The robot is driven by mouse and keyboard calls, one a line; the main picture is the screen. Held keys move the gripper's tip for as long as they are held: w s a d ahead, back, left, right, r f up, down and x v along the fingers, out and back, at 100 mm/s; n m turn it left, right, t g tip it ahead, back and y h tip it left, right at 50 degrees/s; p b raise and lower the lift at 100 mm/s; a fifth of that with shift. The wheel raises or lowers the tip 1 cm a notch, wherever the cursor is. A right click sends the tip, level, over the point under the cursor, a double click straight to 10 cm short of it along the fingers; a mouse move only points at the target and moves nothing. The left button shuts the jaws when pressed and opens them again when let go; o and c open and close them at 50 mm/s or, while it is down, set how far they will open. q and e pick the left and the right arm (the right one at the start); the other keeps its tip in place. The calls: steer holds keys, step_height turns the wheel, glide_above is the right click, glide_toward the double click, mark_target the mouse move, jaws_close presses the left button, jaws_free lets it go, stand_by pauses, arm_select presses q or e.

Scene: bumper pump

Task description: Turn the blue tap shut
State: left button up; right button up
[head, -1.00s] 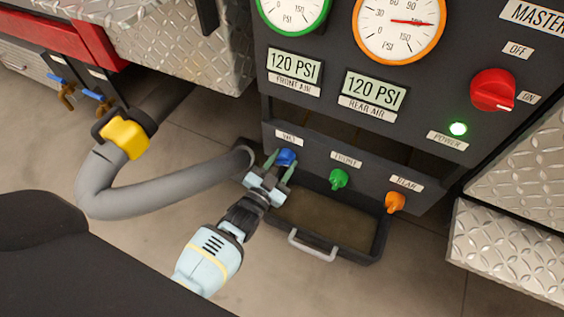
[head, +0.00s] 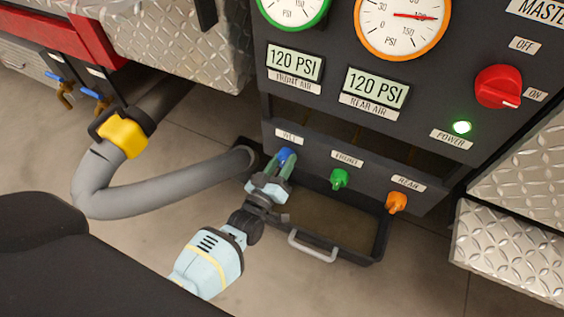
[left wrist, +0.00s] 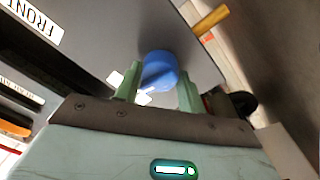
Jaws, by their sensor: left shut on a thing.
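The blue tap (head: 286,154) sits on the lower front of the dark panel, under a small white label, at the left end of a row of three taps. My left gripper (head: 278,168) is at the blue tap and shut on it, with its green fingers on either side of the knob. In the left wrist view the blue tap (left wrist: 157,70) shows between the two fingertips (left wrist: 157,80), its ridge tilted. The fingers partly hide the tap in the head view. My right gripper is not in view.
A green tap (head: 339,179) and an orange tap (head: 396,202) are to the right. A dark tray (head: 375,245) with a grey handle lies below. A grey hose (head: 165,188) with a yellow coupling (head: 123,136) runs at left. A red switch (head: 497,87) is above right.

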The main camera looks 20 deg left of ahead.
arm_select(q)
steer(key=shift+f+n, duration=0.1)
steer(key=shift+n, duration=1.1)
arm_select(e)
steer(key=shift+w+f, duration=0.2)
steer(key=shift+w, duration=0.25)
arm_select(q)
steer(key=o, duration=1)
steer(key=shift+c, duration=0.2)
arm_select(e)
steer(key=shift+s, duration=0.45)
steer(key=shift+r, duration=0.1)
arm_select(q)
steer(key=s+p, duration=0.2)
steer(key=s, duration=0.6)
steer(key=shift+f, duration=0.3)
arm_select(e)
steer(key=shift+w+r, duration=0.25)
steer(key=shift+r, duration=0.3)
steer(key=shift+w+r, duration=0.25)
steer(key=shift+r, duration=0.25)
arm_select(q)
steer(key=shift+w+a, duration=0.1)
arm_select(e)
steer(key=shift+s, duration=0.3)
